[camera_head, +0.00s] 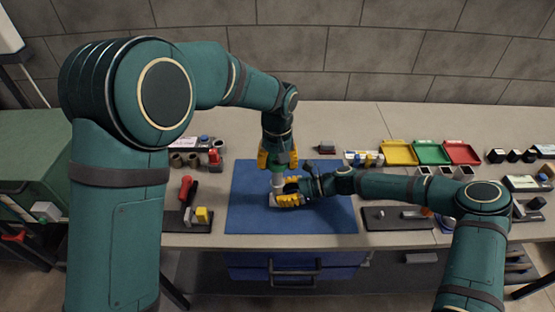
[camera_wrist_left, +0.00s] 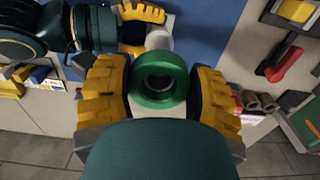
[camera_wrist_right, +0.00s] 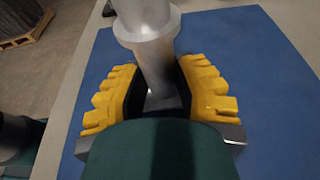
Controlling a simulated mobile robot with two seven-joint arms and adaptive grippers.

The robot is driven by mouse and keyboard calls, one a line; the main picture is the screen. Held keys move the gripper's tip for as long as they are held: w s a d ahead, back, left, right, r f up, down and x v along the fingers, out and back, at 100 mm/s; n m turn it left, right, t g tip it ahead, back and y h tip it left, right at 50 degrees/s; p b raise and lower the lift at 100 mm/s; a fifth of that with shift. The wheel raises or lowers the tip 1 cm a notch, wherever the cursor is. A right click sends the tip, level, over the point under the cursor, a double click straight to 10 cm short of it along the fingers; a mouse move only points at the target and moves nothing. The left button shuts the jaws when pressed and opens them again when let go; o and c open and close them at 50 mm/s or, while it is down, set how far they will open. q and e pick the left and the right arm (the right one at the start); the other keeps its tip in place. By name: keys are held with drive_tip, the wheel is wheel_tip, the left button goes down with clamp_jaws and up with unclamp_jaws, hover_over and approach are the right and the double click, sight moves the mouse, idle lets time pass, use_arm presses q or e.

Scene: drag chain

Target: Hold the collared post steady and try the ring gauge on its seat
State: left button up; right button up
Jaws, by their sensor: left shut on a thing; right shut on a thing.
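The collared post (camera_head: 278,181) is grey and stands upright on the blue mat. In the right wrist view its wide collar (camera_wrist_right: 148,27) and shaft (camera_wrist_right: 155,65) show; its top is out of frame. My right gripper (camera_head: 290,193) is shut on the post low down, below the collar, with yellow fingers either side (camera_wrist_right: 162,85). The green ring gauge (camera_wrist_left: 158,80) is between the yellow fingers of my left gripper (camera_wrist_left: 160,88), which is shut on it and points down. In the head view the gauge is at the post's top, partly hidden; I cannot tell whether it is seated.
The blue mat (camera_head: 245,210) is otherwise bare. Yellow (camera_head: 400,152), green (camera_head: 432,152) and red (camera_head: 462,152) bins stand behind on the right.

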sight(278, 184)
use_arm(q)
drive_tip(key=shift+f, duration=3.2)
idle(1.0)
drive_tip(key=o, duration=1.3)
drive_tip(key=shift+r, duration=4.05)
